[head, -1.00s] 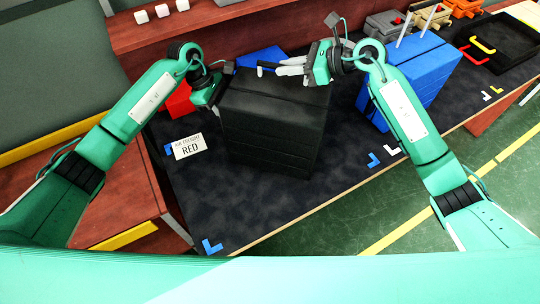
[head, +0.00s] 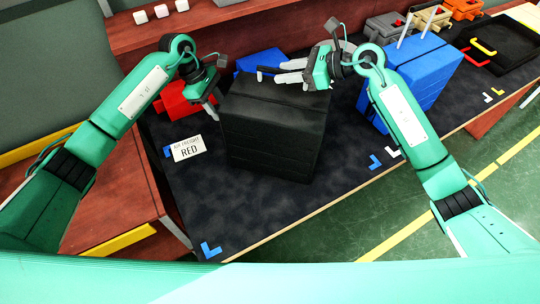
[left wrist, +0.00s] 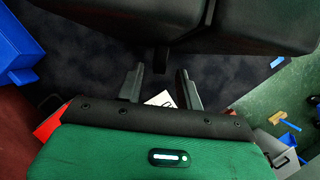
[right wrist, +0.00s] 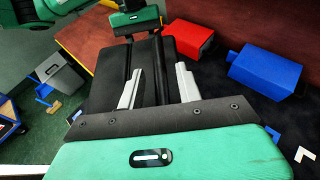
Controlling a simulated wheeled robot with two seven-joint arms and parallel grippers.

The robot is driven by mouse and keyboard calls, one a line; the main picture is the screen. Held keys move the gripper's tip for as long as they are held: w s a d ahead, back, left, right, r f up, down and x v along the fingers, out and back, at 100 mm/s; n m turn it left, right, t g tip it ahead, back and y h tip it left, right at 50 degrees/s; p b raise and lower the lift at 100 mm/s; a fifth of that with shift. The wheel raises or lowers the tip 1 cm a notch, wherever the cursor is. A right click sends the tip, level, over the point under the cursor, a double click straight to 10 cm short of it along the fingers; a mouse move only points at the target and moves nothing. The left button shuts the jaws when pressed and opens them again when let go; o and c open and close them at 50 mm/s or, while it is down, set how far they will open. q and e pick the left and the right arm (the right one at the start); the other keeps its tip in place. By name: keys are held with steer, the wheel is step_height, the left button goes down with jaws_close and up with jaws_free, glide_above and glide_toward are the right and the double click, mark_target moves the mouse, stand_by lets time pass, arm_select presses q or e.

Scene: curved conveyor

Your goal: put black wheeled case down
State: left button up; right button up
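The black wheeled case (head: 270,135) stands on the dark table surface, with its top and one long side showing in the head view. Its wheels are hidden. My left gripper (head: 212,106) is open, empty and just left of the case, apart from it. In the left wrist view the case (left wrist: 245,25) fills the top, beyond the open fingers (left wrist: 163,88). My right gripper (head: 286,72) is over the case's far right top edge. In the right wrist view its fingers (right wrist: 158,88) are spread, with a black bar between them; contact is unclear. The case (right wrist: 105,85) lies beyond.
A white card reading "AIR FREIGHT RED" (head: 188,147) lies left of the case. A red case (head: 180,103) and a blue one (head: 262,60) are behind. A large blue case (head: 415,75) stands right. Clear table (head: 240,205) shows in front, with blue corner marks (head: 211,249).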

steer(key=shift+d+r, duration=0.1)
steer(key=shift+d, duration=0.15)
arm_select(q)
steer(key=s+v, duration=0.1)
steer(key=v, duration=0.7)
steer(key=shift+w+r, duration=0.25)
steer(key=shift+w, duration=0.25)
arm_select(e)
steer(key=v, duration=1.1)
steer(key=shift+d+r, duration=0.1)
steer(key=shift+d, duration=0.1)
steer(key=shift+s, duration=0.1)
